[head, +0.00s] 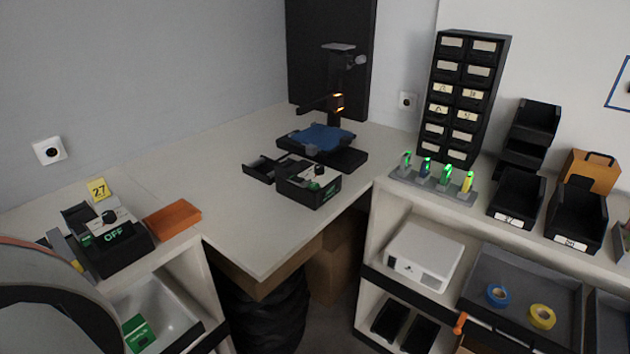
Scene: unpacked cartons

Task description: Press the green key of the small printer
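Two small black devices could be the small printer. One device (125,258) stands on the left counter with a green "OFF" on its front and a small green patch beside it. A similar black device (308,194) sits on the middle table, with a pale top, a dark knob and green marks on its front right face. Which green patch is a key is too small to tell. Neither of my grippers is in view.
A 3D printer-like machine (322,139) with a blue bed stands behind the middle device. An orange box (172,219) lies on the left counter. A white box-shaped device (423,256) is on the right shelf. The front of the middle table (262,235) is clear.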

